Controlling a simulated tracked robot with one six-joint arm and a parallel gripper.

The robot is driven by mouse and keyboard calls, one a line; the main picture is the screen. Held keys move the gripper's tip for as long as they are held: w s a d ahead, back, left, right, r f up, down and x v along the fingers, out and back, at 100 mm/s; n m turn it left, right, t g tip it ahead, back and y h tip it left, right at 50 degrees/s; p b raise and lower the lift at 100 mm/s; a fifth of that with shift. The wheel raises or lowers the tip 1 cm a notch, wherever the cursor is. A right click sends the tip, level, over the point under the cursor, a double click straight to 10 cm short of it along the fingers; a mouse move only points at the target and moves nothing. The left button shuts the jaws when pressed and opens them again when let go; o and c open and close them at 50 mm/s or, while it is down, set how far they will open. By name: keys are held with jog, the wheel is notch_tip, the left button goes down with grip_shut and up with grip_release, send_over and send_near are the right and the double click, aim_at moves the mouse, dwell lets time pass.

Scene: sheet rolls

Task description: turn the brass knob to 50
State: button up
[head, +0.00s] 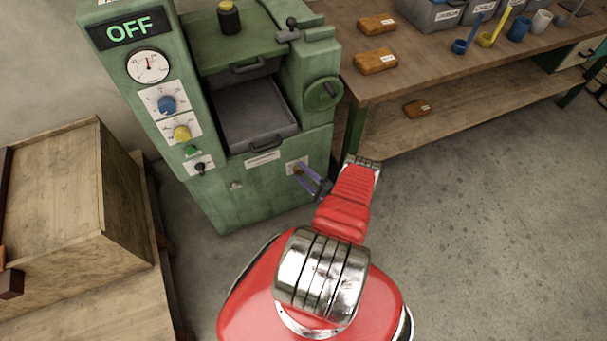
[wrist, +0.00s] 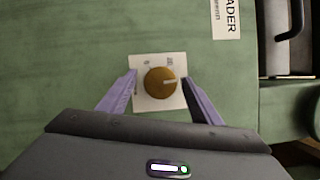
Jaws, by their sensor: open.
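The brass knob (wrist: 160,82) sits on a white square plate (wrist: 143,101) on the green machine's front. Its pale pointer mark points right in the wrist view. Small scale marks on the plate are too blurred to read. My gripper (wrist: 159,79) is open, with one purple finger on each side of the knob and gaps between fingers and knob. In the head view my gripper (head: 309,177) is in front of the plate low on the machine's front, and the knob (head: 297,169) is partly hidden by it.
The green machine (head: 260,190) has a display reading OFF (head: 130,29), a gauge (head: 148,66), a blue knob (head: 167,104), a yellow knob (head: 181,133) and an open drawer (head: 258,115). A wooden crate (head: 75,200) stands left. A workbench (head: 420,60) stands right. Floor at lower right is clear.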

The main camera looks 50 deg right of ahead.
jog(key=shift+r, duration=0.1)
jog(key=shift+r, duration=0.75)
jog(key=o, duration=0.6)
jog(key=shift+d+r, duration=0.15)
jog(key=shift+r, duration=1.3)
jog(key=shift+d+r, duration=0.15)
jog(key=shift+r, duration=1.25)
jog(key=shift+d+r, duration=0.15)
jog(key=shift+r, duration=1.3)
jog(key=shift+s, duration=0.1)
jog(key=c, duration=0.6)
jog(key=shift+a+f, duration=0.1)
jog(key=shift+a, duration=0.2)
jog(key=shift+a, duration=0.1)
jog(key=shift+f, duration=0.1)
